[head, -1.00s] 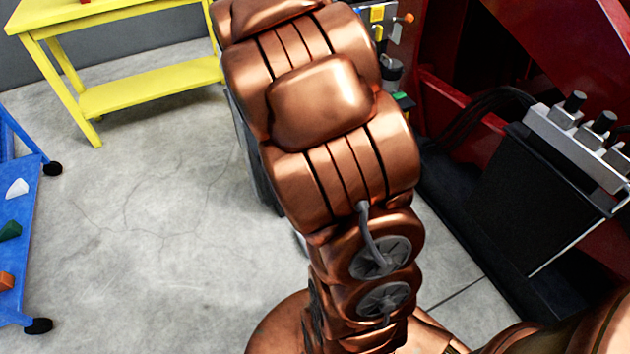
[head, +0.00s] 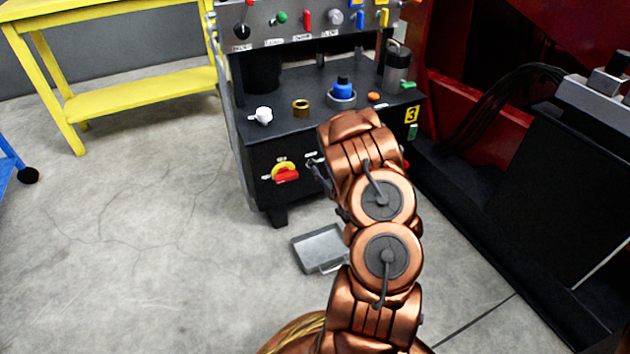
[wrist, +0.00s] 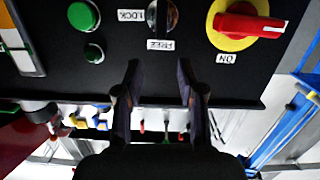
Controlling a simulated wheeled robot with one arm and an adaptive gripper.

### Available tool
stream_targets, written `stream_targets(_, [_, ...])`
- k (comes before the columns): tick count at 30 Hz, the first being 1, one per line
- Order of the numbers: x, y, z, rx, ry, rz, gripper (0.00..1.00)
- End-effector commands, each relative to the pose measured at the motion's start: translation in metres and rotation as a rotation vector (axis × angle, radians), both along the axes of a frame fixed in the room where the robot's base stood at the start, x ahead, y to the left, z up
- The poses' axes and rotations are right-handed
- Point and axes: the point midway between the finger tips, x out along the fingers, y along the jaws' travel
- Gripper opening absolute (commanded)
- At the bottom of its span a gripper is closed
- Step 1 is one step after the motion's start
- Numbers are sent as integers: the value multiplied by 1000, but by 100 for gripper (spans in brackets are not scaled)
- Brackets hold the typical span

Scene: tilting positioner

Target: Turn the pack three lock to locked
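The pack with the yellow "3" tag is a black cabinet (head: 290,150) right of centre in the head view. In the wrist view, its front panel (wrist: 200,75) appears upside down. A black and silver lock knob (wrist: 162,15) is cut by the top edge there, between labels LOCK, to its left, and FREE, below it. Its bar looks up-down in the picture, in line with FREE; which end points is unclear. My gripper (wrist: 160,75) is open and empty, its two dark fingers apart below the knob, not touching it. My arm mostly hides the gripper in the head view.
A red switch on a yellow disc (wrist: 240,25) sits right of the knob, and a green button (wrist: 83,15) left. A grey tray (head: 322,248) lies on the floor by the cabinet. A yellow table (head: 140,90) stands left; dark red machinery (head: 490,100) is right.

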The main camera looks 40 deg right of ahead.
Motion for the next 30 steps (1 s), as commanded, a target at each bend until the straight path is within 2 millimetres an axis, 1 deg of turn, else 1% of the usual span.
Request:
stream_targets(1, [-5, 0, -22, 11, -34, 3, 39])
stream_targets(3, [-9, 2, -30, 19, -77, 10, 39])
stream_targets(8, [-13, 4, -36, 25, -135, 19, 39])
stream_targets(13, [-8, 2, -35, 24, -147, 21, 39])
stream_targets(17, [3, -2, -35, 22, -149, 22, 39])
stream_targets(24, [36, -12, -36, 21, -149, 23, 39])
stream_targets(27, [48, -16, -37, 24, -145, 23, 39])
stream_targets(30, [56, -19, -36, 24, -146, 22, 39])
